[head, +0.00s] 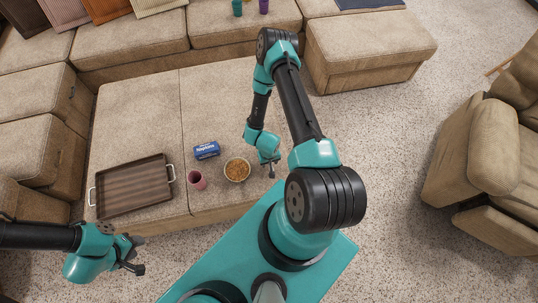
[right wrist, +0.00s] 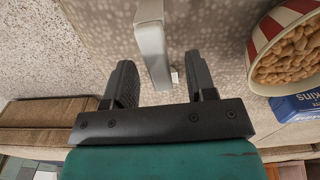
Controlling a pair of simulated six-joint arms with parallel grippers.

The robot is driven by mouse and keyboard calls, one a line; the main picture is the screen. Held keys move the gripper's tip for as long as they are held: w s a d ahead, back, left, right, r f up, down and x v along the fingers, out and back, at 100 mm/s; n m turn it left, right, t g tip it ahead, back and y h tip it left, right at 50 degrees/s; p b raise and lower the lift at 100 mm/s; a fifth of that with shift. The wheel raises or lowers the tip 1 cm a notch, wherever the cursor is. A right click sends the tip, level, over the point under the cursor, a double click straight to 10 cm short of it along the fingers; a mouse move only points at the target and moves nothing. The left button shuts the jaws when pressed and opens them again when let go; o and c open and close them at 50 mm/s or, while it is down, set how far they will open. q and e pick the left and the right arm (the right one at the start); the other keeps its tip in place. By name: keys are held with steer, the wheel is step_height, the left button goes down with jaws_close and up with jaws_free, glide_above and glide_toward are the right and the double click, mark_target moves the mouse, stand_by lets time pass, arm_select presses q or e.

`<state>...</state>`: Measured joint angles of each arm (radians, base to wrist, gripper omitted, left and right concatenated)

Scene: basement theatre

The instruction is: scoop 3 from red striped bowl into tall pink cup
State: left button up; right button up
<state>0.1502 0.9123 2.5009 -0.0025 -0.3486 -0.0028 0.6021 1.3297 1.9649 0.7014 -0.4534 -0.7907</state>
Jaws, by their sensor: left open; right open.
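The red striped bowl (right wrist: 268,28) holds nut-like pieces and stands at the right of the right wrist view. In the head view the bowl (head: 237,181) stands upright on the couch seat. My right gripper (head: 269,161) is open just right of the bowl. In the right wrist view a grey handle-like bar (right wrist: 150,35) lies between the open fingers (right wrist: 158,62); I cannot tell whether it belongs to a scoop. My left gripper (head: 136,256) is open and empty, at the lower left.
A blue napkins box (head: 206,150) lies behind the cup and bowl; it also shows in the right wrist view (right wrist: 296,105). A brown tray (head: 132,186) with handles lies on the left seat. Two small cups (head: 238,8) are far back.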

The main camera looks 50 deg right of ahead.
steer(key=shift+f, duration=1.2)
steer(key=shift+c, duration=0.5)
jaws_close()
